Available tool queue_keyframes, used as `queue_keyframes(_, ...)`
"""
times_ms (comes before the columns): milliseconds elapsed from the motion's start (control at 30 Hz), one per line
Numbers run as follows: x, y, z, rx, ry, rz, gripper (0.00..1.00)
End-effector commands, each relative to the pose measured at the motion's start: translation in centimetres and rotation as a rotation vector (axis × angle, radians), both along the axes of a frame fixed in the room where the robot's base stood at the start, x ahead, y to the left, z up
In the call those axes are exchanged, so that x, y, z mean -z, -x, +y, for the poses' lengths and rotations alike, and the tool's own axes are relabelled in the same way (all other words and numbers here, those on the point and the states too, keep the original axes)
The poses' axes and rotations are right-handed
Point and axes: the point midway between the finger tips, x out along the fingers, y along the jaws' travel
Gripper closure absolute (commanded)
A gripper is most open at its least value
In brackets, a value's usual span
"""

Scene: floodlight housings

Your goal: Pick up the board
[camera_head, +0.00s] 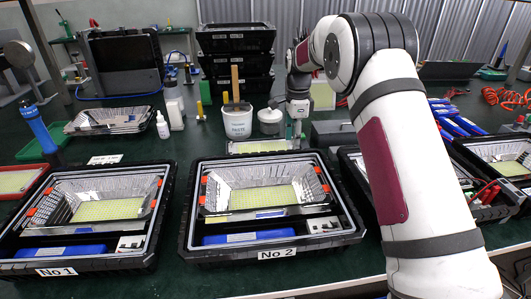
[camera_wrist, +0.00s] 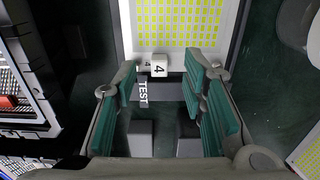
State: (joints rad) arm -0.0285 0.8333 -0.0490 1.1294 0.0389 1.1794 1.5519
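A board (camera_wrist: 178,25) with a white edge and rows of yellow squares lies at the top of the wrist view, ahead of my fingers. In the head view a board (camera_head: 260,147) lies flat behind the No 2 tray. My gripper (camera_wrist: 160,72) is open with green pads apart, and nothing is clamped between them. A small white block marked 4 (camera_wrist: 159,66) and a strip lettered TEST show between the fingers, at the board's near edge. In the head view my gripper (camera_head: 294,134) is at the board's right end; my arm hides part of that area.
Black trays No 1 (camera_head: 20,255) and No 2 (camera_head: 200,252) stand in front, each with a reflective housing and a yellow-dotted panel. A paste tub (camera_head: 237,124) and a lidded jar (camera_head: 270,122) stand close behind the board. Black crates (camera_head: 236,62) are stacked at the back.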

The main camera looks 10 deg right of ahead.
Motion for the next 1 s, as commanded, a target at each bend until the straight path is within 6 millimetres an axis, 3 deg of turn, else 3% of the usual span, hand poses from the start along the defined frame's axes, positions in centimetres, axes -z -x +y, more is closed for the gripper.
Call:
queue_keyframes(200,2.8,0.1,0.0,-0.001,-0.001,0.002,0.62)
queue_keyframes(467,3.4,0.1,0.0,-0.001,-0.001,0.003,0.62)
queue_keyframes(500,3.3,0.1,0.0,-0.001,-0.001,0.003,0.55)
queue_keyframes(700,3.2,0.1,0.0,-0.001,-0.001,0.002,1.0)
queue_keyframes(1000,3.2,0.1,0.0,0.0,0.0,0.004,1.0)
